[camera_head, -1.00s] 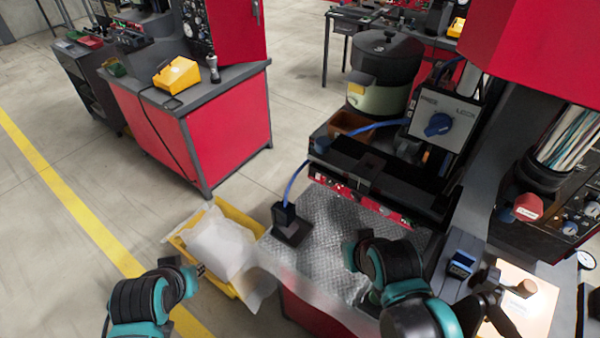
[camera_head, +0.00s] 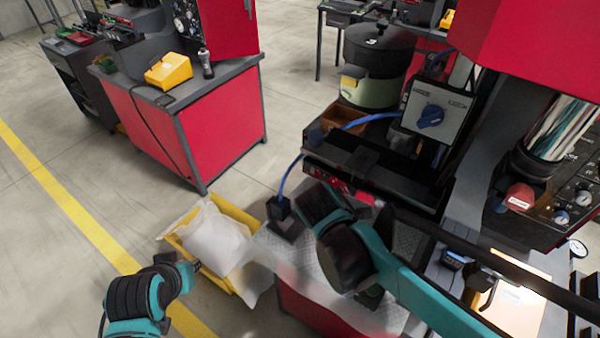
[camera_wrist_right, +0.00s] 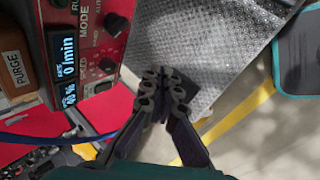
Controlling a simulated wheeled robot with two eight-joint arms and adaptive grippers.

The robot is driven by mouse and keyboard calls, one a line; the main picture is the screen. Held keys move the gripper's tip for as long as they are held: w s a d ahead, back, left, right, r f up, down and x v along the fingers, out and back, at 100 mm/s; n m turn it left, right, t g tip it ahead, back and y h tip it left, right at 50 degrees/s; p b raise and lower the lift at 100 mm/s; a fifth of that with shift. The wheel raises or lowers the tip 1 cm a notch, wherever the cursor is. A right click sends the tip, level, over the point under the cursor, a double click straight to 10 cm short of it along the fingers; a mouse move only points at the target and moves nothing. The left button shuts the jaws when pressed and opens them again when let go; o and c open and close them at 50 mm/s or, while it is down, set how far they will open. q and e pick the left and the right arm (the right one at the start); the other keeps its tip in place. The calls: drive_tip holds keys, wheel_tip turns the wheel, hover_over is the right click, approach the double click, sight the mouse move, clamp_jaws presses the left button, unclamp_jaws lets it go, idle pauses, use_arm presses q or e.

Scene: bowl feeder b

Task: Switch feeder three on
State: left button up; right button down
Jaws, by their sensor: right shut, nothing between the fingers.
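A red control panel (camera_wrist_right: 100,25) fills the upper left of the right wrist view. In the head view, the right arm covers the panel's front and hides the fingers. A bowl feeder (camera_head: 379,62) stands behind.
A textured metal plate (camera_head: 300,262) lies under my right arm. A black block with a blue cable (camera_head: 286,217) stands at its left. A grey box with a blue knob (camera_head: 431,115) is behind. A yellow tray (camera_head: 240,215) with a white bag sits on the floor.

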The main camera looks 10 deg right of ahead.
drive_tip(key=w+a+f+n+t+h, duration=0.2)
drive_tip(key=w+a+n+h, duration=0.4)
drive_tip(key=w+a+n, duration=0.5)
drive_tip(key=a+n+t, duration=0.1)
drive_tip(key=a+n, duration=0.1)
drive_tip(key=n, duration=0.2)
drive_tip(key=shift+w+f+n, duration=0.15)
drive_tip(key=shift+n, duration=0.15)
drive_tip(key=b, duration=0.4)
approach(306, 169)
drive_tip(key=shift+x, duration=3.25)
drive_tip(key=shift+f, duration=0.15)
